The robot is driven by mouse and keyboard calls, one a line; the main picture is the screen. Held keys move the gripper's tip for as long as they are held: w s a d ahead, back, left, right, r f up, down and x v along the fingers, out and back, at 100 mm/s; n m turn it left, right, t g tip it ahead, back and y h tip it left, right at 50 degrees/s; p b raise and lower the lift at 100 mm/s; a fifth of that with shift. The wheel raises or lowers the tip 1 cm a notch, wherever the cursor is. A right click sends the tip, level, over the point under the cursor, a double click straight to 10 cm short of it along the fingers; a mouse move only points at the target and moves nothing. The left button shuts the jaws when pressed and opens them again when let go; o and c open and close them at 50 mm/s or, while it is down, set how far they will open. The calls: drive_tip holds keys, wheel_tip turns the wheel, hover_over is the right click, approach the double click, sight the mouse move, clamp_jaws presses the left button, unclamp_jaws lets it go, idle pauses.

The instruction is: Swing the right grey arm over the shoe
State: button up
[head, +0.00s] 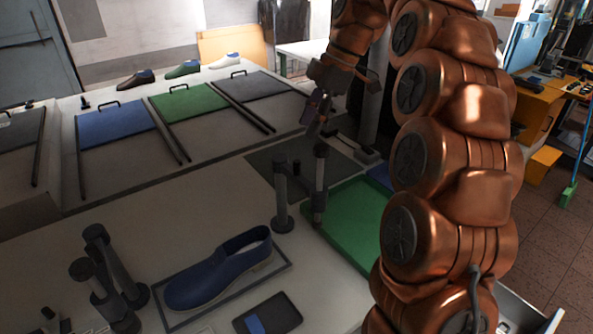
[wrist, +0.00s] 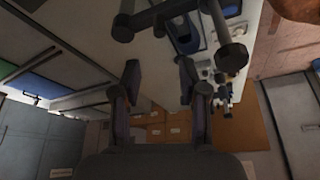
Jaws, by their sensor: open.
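The blue shoe (head: 222,272) lies on a dark-edged plate on the pale bench; part of it also shows in the wrist view (wrist: 184,38). The right grey arm (head: 282,197) stands beyond the shoe's heel end, its outer end (head: 320,180) pointing away from the shoe, over the edge of the green tray. In the wrist view a dark grey bar with round ends (wrist: 232,57) crosses the top, beyond my fingertips. My gripper (head: 315,112) is above the right grey arm's outer end. Its fingers (wrist: 160,75) are apart with nothing between them; contact with the arm cannot be told.
A left grey arm (head: 104,285) stands at the shoe's toe side. A dark tray with a blue piece (head: 268,314) lies in front. A green tray (head: 350,220) is to the right. Blue (head: 118,126) and green (head: 188,112) panels and several shoes are behind.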

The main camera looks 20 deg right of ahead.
sight(298, 160)
drive_tip(key=b+x, duration=0.2)
drive_tip(key=x, duration=0.1)
drive_tip(key=d+b+x, duration=0.1)
drive_tip(key=b+x, duration=0.1)
drive_tip(key=x, duration=0.1)
drive_tip(key=shift+s+f, duration=0.1)
drive_tip(key=shift+f, duration=0.25)
drive_tip(key=shift+x, duration=2.1)
clamp_jaws()
